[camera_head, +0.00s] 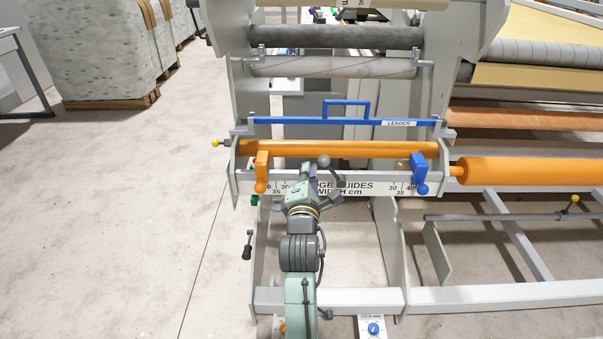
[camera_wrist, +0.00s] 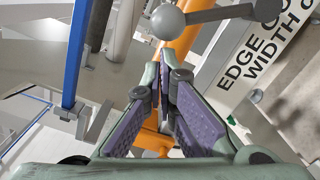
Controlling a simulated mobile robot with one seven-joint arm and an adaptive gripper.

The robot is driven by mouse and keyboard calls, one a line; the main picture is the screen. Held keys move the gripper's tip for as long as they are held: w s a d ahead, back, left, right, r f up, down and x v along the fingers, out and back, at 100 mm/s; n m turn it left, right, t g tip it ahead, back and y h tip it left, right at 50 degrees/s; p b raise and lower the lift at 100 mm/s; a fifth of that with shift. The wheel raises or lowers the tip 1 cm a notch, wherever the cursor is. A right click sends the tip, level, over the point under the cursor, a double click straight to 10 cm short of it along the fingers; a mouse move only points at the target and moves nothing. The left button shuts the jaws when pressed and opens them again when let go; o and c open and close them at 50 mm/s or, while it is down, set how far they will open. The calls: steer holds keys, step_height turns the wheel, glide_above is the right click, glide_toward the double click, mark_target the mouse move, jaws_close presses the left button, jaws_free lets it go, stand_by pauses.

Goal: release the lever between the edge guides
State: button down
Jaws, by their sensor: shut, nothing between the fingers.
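The grey lever (camera_head: 324,161) with a ball knob stands at the labelled edge-guides rail (camera_head: 366,183), between the orange edge guide (camera_head: 261,172) on the left and the blue edge guide (camera_head: 419,172) on the right. My gripper (camera_head: 320,174) is close to the lever, and partly hides its lower part in the head view. In the wrist view the lever's ball (camera_wrist: 168,22) and its bar show just beyond the fingertips of my gripper (camera_wrist: 166,72). The purple-padded fingers are shut with nothing held. I cannot tell whether they touch the lever.
An orange roller (camera_head: 340,149) runs behind the rail, and a blue leader bar (camera_head: 290,121) with a raised handle lies above it. A larger orange roller (camera_head: 520,170) extends right. The floor at left (camera_head: 120,220) is clear.

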steer(key=shift+r, duration=0.1)
steer(key=shift+d+r+m+p, duration=0.25)
steer(key=shift+m+p, duration=0.1)
steer(key=shift+m, duration=0.05)
steer(key=shift+d+r+m, duration=0.1)
steer(key=shift+r+m, duration=0.1)
steer(key=shift+m, duration=0.1)
steer(key=d+r+m+p, duration=0.3)
steer(key=d+m+p, duration=0.1)
steer(key=d+m, duration=0.7)
steer(key=shift+d+r+m+g, duration=0.15)
steer(key=shift+r+m+g, duration=0.15)
steer(key=shift+m, duration=0.7)
steer(key=shift+f, duration=0.1)
